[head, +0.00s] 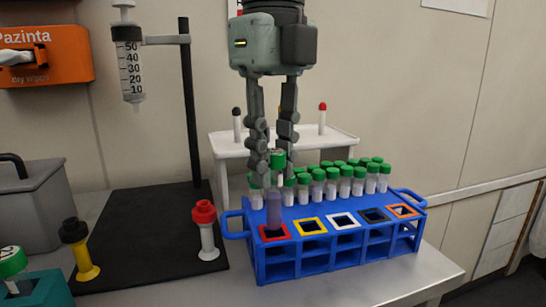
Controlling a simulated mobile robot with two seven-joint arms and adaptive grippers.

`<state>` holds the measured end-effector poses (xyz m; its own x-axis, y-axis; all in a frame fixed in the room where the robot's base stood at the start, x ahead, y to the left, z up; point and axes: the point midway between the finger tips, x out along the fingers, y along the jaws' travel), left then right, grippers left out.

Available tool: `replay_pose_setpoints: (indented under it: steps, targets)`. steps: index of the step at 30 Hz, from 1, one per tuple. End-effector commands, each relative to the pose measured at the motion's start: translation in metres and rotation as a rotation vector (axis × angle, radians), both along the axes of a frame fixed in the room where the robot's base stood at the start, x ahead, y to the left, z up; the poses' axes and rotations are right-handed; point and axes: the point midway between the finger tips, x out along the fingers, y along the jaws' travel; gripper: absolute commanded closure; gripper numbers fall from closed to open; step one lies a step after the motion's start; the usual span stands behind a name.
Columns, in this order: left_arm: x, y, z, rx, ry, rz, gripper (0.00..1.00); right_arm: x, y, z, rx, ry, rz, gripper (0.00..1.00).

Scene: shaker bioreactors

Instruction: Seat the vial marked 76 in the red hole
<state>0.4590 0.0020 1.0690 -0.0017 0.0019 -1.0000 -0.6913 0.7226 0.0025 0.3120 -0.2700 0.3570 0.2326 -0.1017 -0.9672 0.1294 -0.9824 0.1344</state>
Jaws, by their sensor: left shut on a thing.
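My left gripper (275,170) hangs from the top of the head view with its fingers pointing down. It is shut on a green-capped vial (274,208), held upright. Its number cannot be read. The vial's lower end overlaps the red-framed hole (266,238) at the left of the blue rack (340,258). I cannot tell whether the tip is just above the hole or inside it. Yellow, white, dark and orange-framed holes continue to the right and look empty. My right gripper is not in view.
Several green-capped vials (345,185) stand in the rack's back rows. Behind is a white stand (340,141) with capped tubes. To the left are a black base (140,225) with a pole and syringe (130,65), a red-topped tube (206,232) and a yellow-footed one (83,255).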

Motion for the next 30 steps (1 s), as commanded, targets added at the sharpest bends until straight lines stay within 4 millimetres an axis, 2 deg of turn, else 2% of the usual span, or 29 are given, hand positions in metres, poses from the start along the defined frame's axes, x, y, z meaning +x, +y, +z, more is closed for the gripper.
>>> replay_pose_setpoints:
  steps: [30]
  targets:
    - [0.0000,0.0000,-0.0105,0.000,0.000,0.000,0.95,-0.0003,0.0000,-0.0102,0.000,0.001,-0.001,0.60]
